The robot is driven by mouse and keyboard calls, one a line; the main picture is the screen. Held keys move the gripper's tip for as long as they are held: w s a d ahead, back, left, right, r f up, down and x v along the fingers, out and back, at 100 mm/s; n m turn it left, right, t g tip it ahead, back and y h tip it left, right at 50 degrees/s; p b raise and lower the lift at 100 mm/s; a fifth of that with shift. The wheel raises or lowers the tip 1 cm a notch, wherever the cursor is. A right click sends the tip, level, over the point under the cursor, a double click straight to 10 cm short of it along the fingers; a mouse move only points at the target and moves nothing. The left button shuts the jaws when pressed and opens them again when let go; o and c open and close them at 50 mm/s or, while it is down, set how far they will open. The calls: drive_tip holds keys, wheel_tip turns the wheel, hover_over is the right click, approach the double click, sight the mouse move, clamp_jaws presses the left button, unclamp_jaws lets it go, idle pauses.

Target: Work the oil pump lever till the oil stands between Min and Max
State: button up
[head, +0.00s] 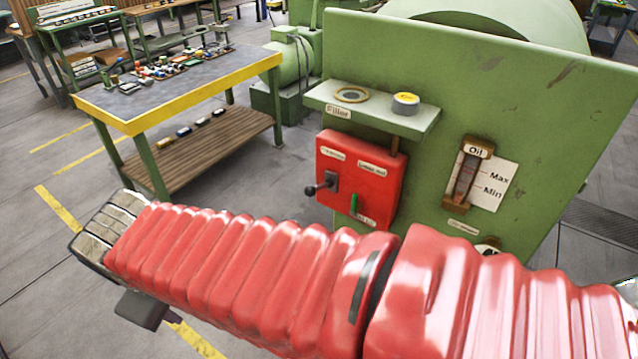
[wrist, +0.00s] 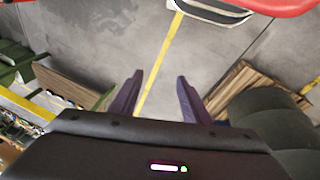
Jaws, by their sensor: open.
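The oil gauge (head: 467,178) is on the green machine panel in the head view, its sign reading "Oil". A white card (head: 495,185) with Max and Min marks is beside it. The tube looks dark reddish, and I cannot tell the oil level. A red box (head: 361,178) left of the gauge carries a dark-knobbed lever (head: 322,186) and a green switch (head: 354,203); its labels are too small to read. A round part (head: 488,246) below the gauge is mostly hidden by my arm. My gripper (wrist: 157,92) is open and empty over the floor, away from the panel.
A shelf (head: 425,120) above the red box has a Filler opening (head: 352,95) and a yellow-topped cap (head: 405,103). A yellow-edged workbench (head: 183,103) with small parts stands to the left. My red-sleeved arm crosses the front. Floor (head: 35,150) at far left is clear.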

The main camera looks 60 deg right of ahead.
drive_tip(key=s+d+f+n+g+h, duration=0.3)
drive_tip(key=d+f+g+h, duration=0.15)
drive_tip(key=d, duration=0.65)
drive_tip(key=n+g+h, duration=0.3)
drive_tip(key=n+h, duration=0.8)
drive_tip(key=n, duration=0.3)
approach(319, 186)
drive_tip(key=a+r, duration=0.1)
drive_tip(key=a, duration=0.3)
drive_tip(key=shift+w+d+r, duration=0.2)
drive_tip(key=shift+w, duration=0.2)
drive_tip(key=shift+x, duration=6.9)
drive_tip(key=shift+f, duration=0.2)
drive_tip(key=shift+c, duration=0.6)
clamp_jaws()
